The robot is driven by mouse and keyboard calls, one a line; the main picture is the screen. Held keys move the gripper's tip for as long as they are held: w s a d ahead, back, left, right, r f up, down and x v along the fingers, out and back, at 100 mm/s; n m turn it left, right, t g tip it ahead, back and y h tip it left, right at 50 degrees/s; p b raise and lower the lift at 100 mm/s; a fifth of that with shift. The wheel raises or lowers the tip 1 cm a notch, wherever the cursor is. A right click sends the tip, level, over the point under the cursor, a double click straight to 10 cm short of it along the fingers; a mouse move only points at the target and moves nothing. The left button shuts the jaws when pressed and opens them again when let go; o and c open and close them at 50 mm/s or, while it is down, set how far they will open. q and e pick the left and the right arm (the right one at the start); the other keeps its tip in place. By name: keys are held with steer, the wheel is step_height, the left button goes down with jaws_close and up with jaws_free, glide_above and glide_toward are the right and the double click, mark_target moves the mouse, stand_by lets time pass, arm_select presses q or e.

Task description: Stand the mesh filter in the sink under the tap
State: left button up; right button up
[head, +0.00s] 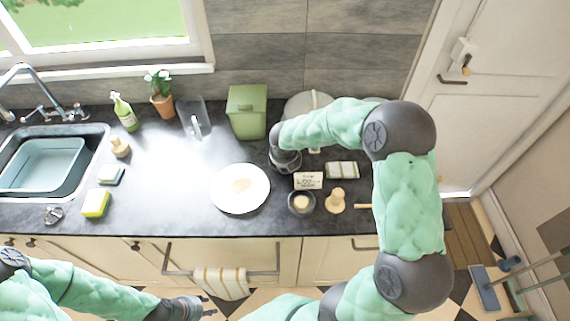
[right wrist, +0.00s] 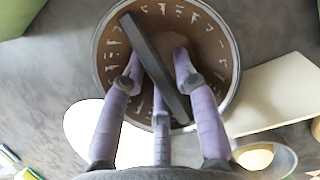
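The sink (head: 97,140) is at the far left of the head view, with a blue-grey basin (head: 45,160) in it and the chrome tap (head: 28,70) behind. I cannot identify the mesh filter for certain. In the right wrist view, a dark bar (right wrist: 155,65) crosses a round, brown-floored vessel (right wrist: 235,55) with a light rim and pale marks inside. My right gripper (right wrist: 160,85) has its fingers on both sides of this bar; I cannot tell whether they press on it. The right hand (head: 285,160) is largely hidden by its arm in the head view. My left gripper (head: 208,305) is open and empty, low in front of the cupboards.
A green canister (head: 247,112) stands behind. A spray bottle (head: 125,113) and sponge (head: 96,203) are near the sink. The counter between is partly clear.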

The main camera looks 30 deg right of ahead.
jaws_close()
steer(key=shift+r, duration=0.1)
